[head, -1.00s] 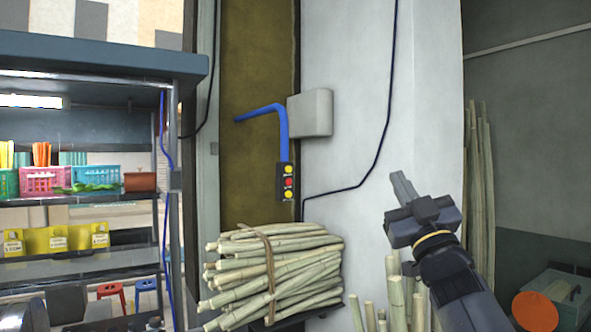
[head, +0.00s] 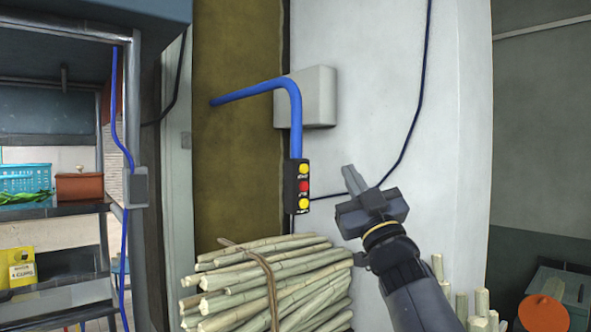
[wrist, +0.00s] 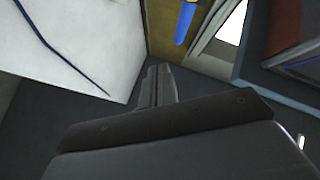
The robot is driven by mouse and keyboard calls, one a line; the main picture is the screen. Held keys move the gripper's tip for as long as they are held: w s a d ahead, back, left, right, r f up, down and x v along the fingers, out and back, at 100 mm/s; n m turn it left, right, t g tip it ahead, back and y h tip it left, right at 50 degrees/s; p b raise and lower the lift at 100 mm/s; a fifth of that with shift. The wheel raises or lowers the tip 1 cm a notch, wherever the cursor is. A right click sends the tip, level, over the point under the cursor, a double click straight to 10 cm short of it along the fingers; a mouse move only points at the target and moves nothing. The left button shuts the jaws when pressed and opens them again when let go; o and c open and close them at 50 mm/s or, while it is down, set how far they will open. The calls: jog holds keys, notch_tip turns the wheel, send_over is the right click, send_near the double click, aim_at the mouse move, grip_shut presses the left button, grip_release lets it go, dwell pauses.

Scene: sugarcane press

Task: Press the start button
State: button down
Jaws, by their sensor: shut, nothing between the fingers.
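The control box (head: 298,186) is a small black panel hanging at the lower end of a blue pipe (head: 294,115). It has a yellow button (head: 304,169) on top, a red button (head: 304,187) in the middle and a yellow button (head: 303,204) at the bottom. The button labels are too small to read. My gripper (head: 352,178) is shut and empty, to the right of the box and apart from it. In the wrist view, my gripper (wrist: 158,82) shows with a blue pipe and a yellow end (wrist: 184,22) above it.
A tied bundle of cane (head: 270,285) lies just below the control box. A grey box (head: 318,97) is fixed to the white wall. Shelves with a blue basket (head: 25,180) stand at left. More cut canes (head: 480,305) stand at lower right.

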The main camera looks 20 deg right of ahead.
aim_at(304, 169)
dwell(0.3)
jog(key=w+a+p, duration=0.1)
jog(key=w+a, duration=0.2)
jog(key=w, duration=0.5)
jog(key=shift+a+p, duration=0.15)
jog(key=shift+p, duration=0.2)
jog(key=shift+w, duration=0.1)
dwell(1.7)
jog(key=shift+w+a, duration=0.2)
jog(key=shift+w, duration=0.15)
jog(key=shift+w+a+b, duration=0.15)
jog(key=shift+w+b, duration=0.2)
jog(key=shift+w, duration=0.05)
dwell(0.7)
jog(key=shift+s, duration=0.1)
jog(key=shift+s+d+b, duration=0.35)
jog(key=shift+s+b, duration=0.1)
jog(key=shift+s, duration=0.25)
